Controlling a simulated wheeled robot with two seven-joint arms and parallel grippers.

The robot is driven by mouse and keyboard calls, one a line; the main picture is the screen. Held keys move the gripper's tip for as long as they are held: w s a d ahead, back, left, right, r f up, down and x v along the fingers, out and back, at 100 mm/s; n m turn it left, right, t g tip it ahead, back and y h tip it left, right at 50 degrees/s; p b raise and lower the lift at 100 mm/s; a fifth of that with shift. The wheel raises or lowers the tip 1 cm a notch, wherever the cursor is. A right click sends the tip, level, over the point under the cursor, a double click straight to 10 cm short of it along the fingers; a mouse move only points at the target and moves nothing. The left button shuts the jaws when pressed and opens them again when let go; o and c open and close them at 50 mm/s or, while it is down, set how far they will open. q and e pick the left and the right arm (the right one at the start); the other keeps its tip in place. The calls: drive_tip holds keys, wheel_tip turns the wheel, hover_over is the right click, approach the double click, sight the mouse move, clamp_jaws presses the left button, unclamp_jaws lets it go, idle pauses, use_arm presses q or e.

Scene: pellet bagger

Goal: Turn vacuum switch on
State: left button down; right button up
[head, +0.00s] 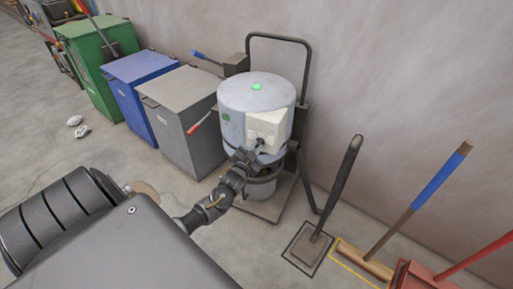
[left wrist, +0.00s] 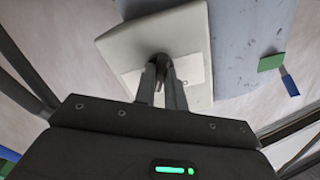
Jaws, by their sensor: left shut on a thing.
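The pellet bagger (head: 257,95) is a grey drum-shaped machine with a green light on its lid, standing against the wall. A pale switch box (head: 268,128) is fixed to its front, and it also shows in the left wrist view (left wrist: 200,60). My left gripper (head: 259,146) reaches the lower part of this box. In the left wrist view its two fingers (left wrist: 162,75) are shut on a small dark switch knob (left wrist: 161,62) on the box face. The fingers hide much of the knob, and I cannot read its setting. My right gripper is not in view.
Grey (head: 185,115), blue (head: 138,88) and green (head: 97,60) bins stand left of the machine. A black-handled tool (head: 338,190), a broom (head: 420,205) and a red dustpan (head: 425,276) are at the right. Two pale objects (head: 78,126) lie on the open floor at left.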

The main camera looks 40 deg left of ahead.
use_arm(q)
drive_tip(key=shift+r, duration=0.1)
drive_tip(key=c, duration=1.5)
unclamp_jaws()
drive_tip(key=shift+o, duration=0.2)
